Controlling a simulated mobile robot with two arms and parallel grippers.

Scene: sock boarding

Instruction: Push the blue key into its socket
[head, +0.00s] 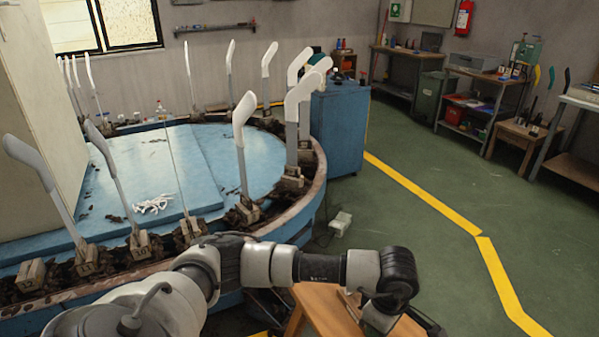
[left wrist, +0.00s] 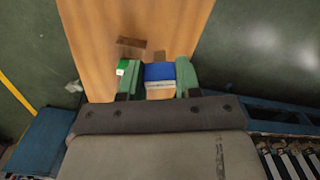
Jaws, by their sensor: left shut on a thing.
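The blue key (left wrist: 160,73) sits between the green fingers of my left gripper (left wrist: 160,80) in the left wrist view. The gripper is shut on it, above a wooden bench top (left wrist: 100,30). The bench also shows at the bottom of the head view (head: 322,308), where my left arm reaches over it and hides part of it. A small brown block or opening (left wrist: 131,43) shows on the wood ahead of the key; I cannot tell whether it is the socket. My right gripper is in neither view.
A bright green piece with a white mark (left wrist: 122,67) is close to the left finger. A round blue machine (head: 250,155) with upright white sock forms (head: 243,115) stands behind my arm. Green floor (head: 420,190) lies open to the right, past a blue cabinet (head: 340,130).

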